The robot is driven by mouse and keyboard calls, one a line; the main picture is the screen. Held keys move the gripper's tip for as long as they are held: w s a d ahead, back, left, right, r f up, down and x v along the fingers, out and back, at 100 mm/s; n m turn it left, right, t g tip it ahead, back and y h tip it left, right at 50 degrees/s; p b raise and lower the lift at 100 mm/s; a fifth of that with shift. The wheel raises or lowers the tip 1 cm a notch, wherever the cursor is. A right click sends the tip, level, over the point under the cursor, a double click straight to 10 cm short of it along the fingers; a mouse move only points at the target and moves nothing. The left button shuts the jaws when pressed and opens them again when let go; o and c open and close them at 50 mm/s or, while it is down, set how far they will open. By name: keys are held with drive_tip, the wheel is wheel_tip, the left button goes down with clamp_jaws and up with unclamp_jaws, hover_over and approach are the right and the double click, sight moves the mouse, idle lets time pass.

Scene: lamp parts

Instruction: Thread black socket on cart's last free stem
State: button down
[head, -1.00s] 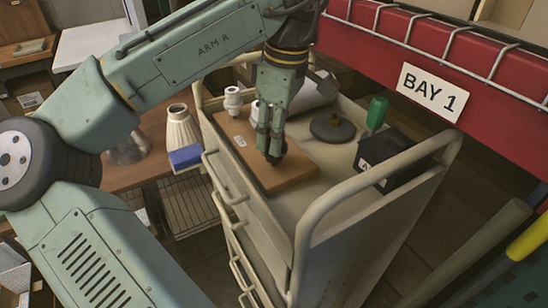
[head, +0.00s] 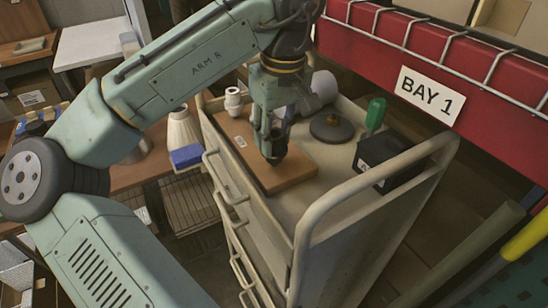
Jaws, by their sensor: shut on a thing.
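My gripper (head: 270,137) points down over the wooden board (head: 293,176) on top of the cart. It is shut on the black socket (head: 274,152), which shows as a small dark piece at the fingertips. The socket is upright or nearly so, low over the board's right part. The fingers and socket hide any stem beneath, so I cannot tell whether the socket touches one. A white socket (head: 233,101) stands on the far left part of the board.
On the cart (head: 335,185), a dark round disc (head: 332,128), a green-handled tool (head: 376,113) and a black box (head: 392,158) lie right of the board. The cart's handle rail (head: 370,180) rises in front. A red shelf beam (head: 400,50) runs behind.

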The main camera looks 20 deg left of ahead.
drive_tip(key=shift+s+f, duration=0.15)
drive_tip(key=shift+f, duration=0.15)
drive_tip(key=m, duration=0.7)
drive_tip(key=shift+h, duration=0.3)
drive_tip(key=m, duration=0.3)
drive_tip(key=shift+f, duration=0.1)
drive_tip(key=m, duration=0.3)
drive_tip(key=shift+m+h, duration=0.4)
drive_tip(key=shift+m, duration=0.3)
drive_tip(key=m, duration=0.6)
drive_tip(key=shift+a+h, duration=0.1)
drive_tip(key=shift+h, duration=0.3)
